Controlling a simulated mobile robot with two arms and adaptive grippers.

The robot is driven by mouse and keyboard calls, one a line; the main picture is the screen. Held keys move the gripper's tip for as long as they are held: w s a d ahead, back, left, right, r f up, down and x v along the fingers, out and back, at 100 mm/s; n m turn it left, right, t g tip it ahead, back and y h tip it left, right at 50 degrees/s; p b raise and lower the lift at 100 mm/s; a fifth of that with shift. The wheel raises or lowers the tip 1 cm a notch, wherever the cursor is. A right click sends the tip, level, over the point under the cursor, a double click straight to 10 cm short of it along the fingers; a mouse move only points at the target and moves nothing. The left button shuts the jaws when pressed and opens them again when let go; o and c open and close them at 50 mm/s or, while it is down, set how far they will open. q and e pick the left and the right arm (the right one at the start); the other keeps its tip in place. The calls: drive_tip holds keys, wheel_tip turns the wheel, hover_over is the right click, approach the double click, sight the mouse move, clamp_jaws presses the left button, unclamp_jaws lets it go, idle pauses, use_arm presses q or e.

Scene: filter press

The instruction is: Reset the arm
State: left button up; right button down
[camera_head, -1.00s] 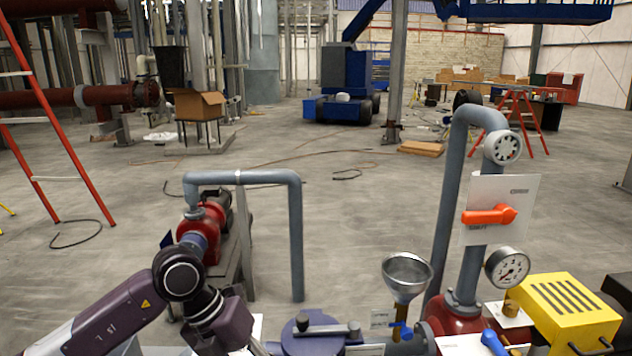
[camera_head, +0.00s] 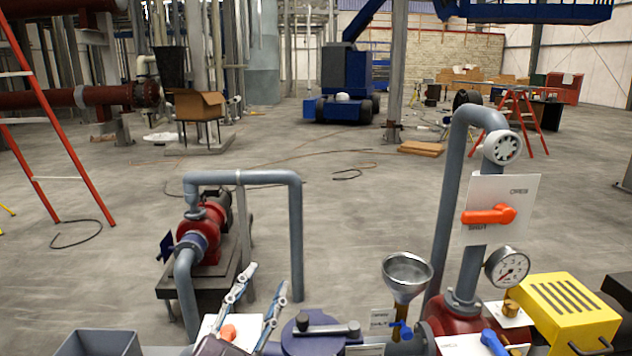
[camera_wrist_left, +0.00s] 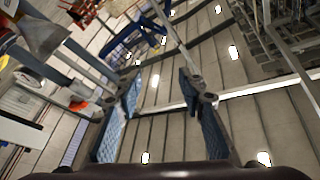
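My left gripper (camera_head: 267,276) is at the lower middle left of the head view, with its two fingers pointing up and apart. In the left wrist view, the open fingers (camera_wrist_left: 164,82) have an empty gap between them, and the ceiling with its lamps shows beyond. The left arm's links are mostly below the head view's bottom edge. My right arm and gripper are not in view.
A grey pipe (camera_head: 296,235) rises just right of the left gripper. A red pump (camera_head: 208,240) is behind it on the left. A funnel (camera_head: 407,270), pressure gauge (camera_head: 507,267), orange-handled valve (camera_head: 489,215) and yellow box (camera_head: 568,310) stand at right.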

use_arm(q)
drive_tip(key=s+a+f+n+g+y, duration=0.4)
drive_tip(key=a+f, duration=0.1)
drive_tip(key=f, duration=0.6)
drive_tip(key=s+a+f+n+g+y, duration=0.35)
drive_tip(key=a+f, duration=0.25)
drive_tip(key=f, duration=0.5)
drive_tip(key=s+f+g+h, duration=0.1)
drive_tip(key=s+f+g, duration=0.45)
drive_tip(key=s, duration=0.55)
drive_tip(key=s+f+g, duration=0.4)
drive_tip(key=s+f, duration=0.3)
drive_tip(key=s, duration=0.4)
wheel_tip(320, 180, down, 25)
drive_tip(key=g, duration=0.1)
drive_tip(key=s+a+f+g, duration=0.1)
drive_tip(key=s+a+f, duration=0.2)
drive_tip(key=s+f, duration=1.5)
drive_tip(key=shift+s+a, duration=0.2)
drive_tip(key=shift+s, duration=0.05)
drive_tip(key=shift+c, duration=1)
drive_tip(key=shift+w, duration=0.15)
